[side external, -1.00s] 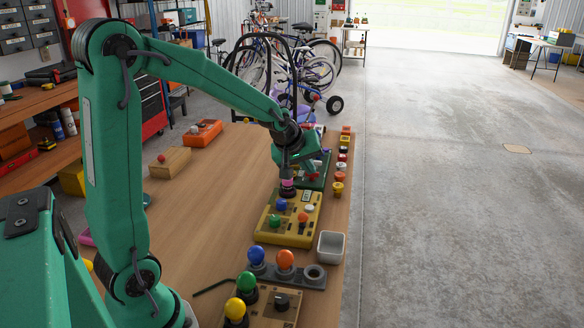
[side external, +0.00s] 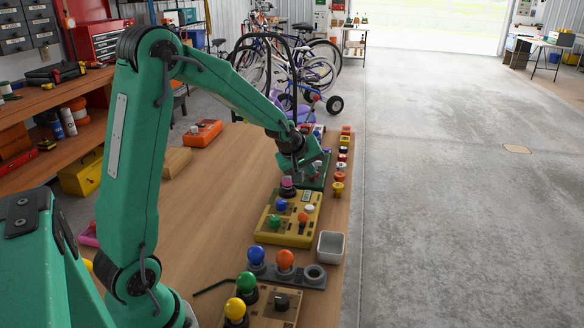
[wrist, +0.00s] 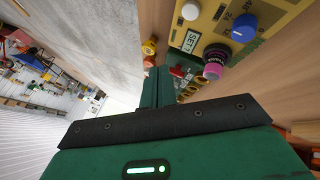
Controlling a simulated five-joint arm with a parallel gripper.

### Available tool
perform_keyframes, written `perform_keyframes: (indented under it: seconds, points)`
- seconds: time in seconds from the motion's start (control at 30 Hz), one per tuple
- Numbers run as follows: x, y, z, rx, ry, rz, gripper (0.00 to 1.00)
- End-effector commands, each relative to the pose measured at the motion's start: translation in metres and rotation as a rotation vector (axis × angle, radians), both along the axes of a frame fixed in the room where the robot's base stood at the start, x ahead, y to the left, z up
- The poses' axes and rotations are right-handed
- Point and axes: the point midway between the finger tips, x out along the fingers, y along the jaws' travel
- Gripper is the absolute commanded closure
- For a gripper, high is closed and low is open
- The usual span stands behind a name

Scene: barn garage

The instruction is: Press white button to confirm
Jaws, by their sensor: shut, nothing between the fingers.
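The white button (side external: 309,209) is a small round cap at the right of a yellow panel (side external: 290,238). It shows beside the panel's display in the wrist view (wrist: 191,11). A blue button (side external: 281,205) is left of it, and green (side external: 274,221) and orange (side external: 303,217) controls are on the near part. A pink-topped knob (side external: 287,182) stands at the panel's far end. My gripper (wrist: 158,82) is shut and empty, past that far end, over the green panel (side external: 322,182) and apart from the white button. Its fingertips are partly hidden in the side view.
A white bin (side external: 330,247) stands right of the yellow panel. Blue and orange bulb-shaped knobs (side external: 285,259) on a grey strip lie nearer. Several small coloured pieces (side external: 340,175) line the table's right edge.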

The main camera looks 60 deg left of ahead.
Motion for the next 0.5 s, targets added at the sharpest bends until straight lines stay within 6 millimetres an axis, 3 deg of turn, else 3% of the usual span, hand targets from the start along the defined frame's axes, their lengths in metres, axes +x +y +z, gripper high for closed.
perform_keyframes:
  seconds: [0.5]
  points:
    - [-0.001, 0.000, -0.038, -0.001, 0.004, -0.001, 1.00]
